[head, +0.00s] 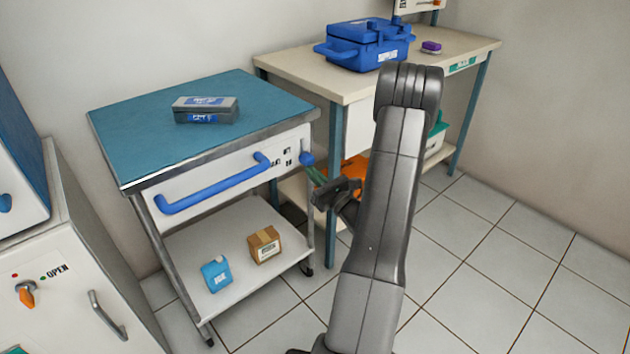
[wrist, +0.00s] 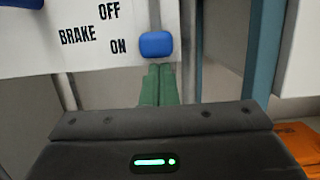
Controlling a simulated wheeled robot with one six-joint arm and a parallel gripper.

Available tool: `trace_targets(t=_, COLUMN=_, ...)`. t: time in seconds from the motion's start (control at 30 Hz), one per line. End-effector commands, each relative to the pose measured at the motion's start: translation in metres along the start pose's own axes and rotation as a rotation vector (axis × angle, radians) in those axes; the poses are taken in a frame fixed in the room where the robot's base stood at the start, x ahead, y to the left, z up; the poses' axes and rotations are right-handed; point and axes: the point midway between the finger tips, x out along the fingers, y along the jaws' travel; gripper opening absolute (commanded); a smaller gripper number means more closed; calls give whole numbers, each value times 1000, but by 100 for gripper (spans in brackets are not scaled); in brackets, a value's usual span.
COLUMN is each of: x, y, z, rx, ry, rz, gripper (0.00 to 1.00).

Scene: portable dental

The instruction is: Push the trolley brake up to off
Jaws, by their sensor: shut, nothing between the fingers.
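The trolley (head: 215,110) has a teal top and a white front panel with a blue handle (head: 215,188). Its brake is a blue knob (head: 307,158) at the panel's right end, beside printed labels. In the wrist view the brake knob (wrist: 156,44) sits level with the ON label (wrist: 118,46), below the height of OFF (wrist: 109,10). My gripper (head: 312,172) is shut and empty, its green fingers just below the knob. In the wrist view my gripper's fingertips (wrist: 157,68) are close under the knob; I cannot tell whether they touch it.
A grey case (head: 206,110) lies on the trolley top. A bench (head: 300,68) with a blue case (head: 365,45) stands close at right. Tiled floor at right is clear.

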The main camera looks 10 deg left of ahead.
Motion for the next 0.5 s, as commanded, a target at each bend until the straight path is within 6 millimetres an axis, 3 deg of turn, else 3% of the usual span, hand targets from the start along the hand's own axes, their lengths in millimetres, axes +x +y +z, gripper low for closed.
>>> trace_targets(t=0.37, x=0, y=0, z=2, rx=0, ry=0, rz=0, gripper=0)
trace_targets(t=0.5, x=4, y=0, z=15, rx=-1, ry=0, rz=0, gripper=0)
